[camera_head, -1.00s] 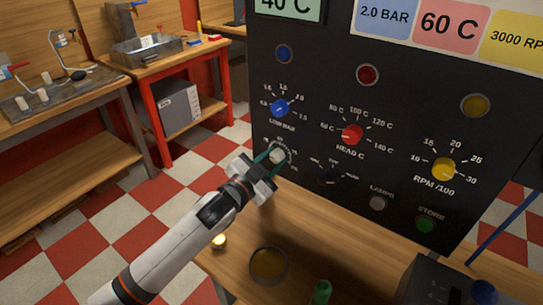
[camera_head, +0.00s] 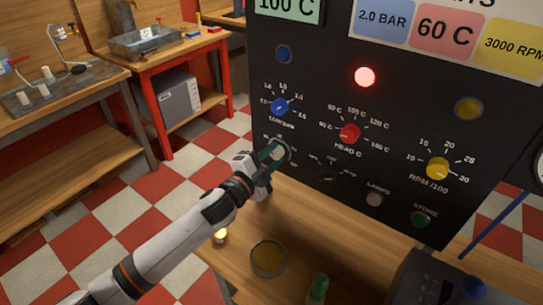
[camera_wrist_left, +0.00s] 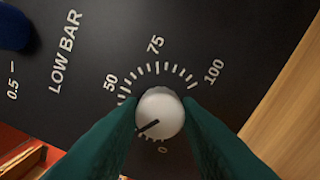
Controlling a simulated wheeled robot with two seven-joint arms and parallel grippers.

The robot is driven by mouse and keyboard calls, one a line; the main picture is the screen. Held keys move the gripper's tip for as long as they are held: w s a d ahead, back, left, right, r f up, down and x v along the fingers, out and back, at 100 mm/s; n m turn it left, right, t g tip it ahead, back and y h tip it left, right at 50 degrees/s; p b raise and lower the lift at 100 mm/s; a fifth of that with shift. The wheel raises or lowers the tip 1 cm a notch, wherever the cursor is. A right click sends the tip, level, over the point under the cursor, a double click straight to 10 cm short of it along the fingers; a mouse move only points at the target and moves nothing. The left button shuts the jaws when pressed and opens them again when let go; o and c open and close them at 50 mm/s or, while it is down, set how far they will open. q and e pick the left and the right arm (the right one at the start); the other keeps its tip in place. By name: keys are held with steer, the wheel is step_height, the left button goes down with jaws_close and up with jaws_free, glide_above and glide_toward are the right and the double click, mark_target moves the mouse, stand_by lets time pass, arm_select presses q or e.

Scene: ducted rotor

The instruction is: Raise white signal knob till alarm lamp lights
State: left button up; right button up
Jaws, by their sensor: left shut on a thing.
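The white signal knob (camera_wrist_left: 160,113) shows between my green fingertips in the left wrist view, on a dial marked 0, 50, 75 and 100. Its black pointer line slants to the lower left. My left gripper (camera_head: 273,154) is shut on this knob at the panel's lower left; in the head view the fingers partly hide it. The red alarm lamp (camera_head: 365,77) glows bright on the black panel (camera_head: 320,85). The display (camera_head: 288,7) at the top reads 100 C. My right gripper is not in view.
The panel also has a blue knob (camera_head: 279,106), a red knob (camera_head: 349,133), a yellow knob (camera_head: 437,168), a grey lamps button (camera_head: 375,199) and a green store button (camera_head: 420,219). An amber dish (camera_head: 268,258) and a green-capped item (camera_head: 319,287) stand on the bench below.

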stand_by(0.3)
arm_select(q)
steer(key=o, duration=1)
steer(key=shift+c, duration=0.2)
steer(key=b+v, duration=0.1)
steer(key=v, duration=1.1)
steer(key=shift+b, duration=0.35)
